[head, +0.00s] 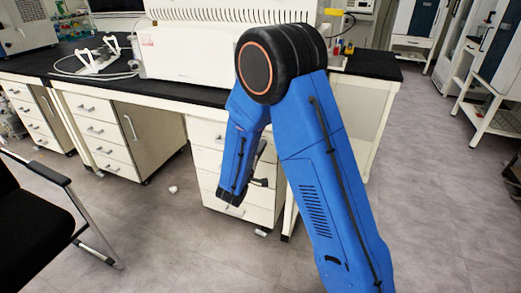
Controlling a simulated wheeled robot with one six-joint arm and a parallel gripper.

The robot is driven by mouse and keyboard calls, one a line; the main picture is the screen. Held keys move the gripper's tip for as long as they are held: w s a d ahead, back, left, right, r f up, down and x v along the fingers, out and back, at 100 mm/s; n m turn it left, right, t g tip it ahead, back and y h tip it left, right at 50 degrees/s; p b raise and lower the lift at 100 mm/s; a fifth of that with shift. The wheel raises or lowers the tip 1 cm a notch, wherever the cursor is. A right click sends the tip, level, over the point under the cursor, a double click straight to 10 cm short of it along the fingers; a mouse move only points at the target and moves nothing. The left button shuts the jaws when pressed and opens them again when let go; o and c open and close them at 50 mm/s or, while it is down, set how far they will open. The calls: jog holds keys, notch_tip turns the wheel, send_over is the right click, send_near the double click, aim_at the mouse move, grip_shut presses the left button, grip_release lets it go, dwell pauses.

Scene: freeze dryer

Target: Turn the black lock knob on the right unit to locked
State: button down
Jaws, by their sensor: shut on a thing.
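The right unit is probably the white-and-blue cabinet (503,50) at the right edge of the head view, cut off by the frame. I cannot make out a black lock knob on it. My blue arm rises from the lower right to a black elbow and folds down in front of the bench. Dark parts beside the end of the forearm appear to be my gripper (259,178). They are small and partly hidden by my arm links. Its fingers and anything between them cannot be made out. The gripper is well apart from the cabinet.
A black-topped bench (190,92) with drawers stands behind my arm, carrying a white ribbed machine (187,50). A black chair (35,225) is at the left. Another white-and-blue cabinet (420,20) stands at the back right. The grey floor (425,170) on the right is clear.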

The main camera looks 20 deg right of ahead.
jog(key=shift+f, duration=0.1)
jog(key=c, duration=1.5)
grip_release()
jog(key=shift+c, duration=0.2)
jog(key=shift+s+a, duration=0.1)
jog(key=v, duration=1.7)
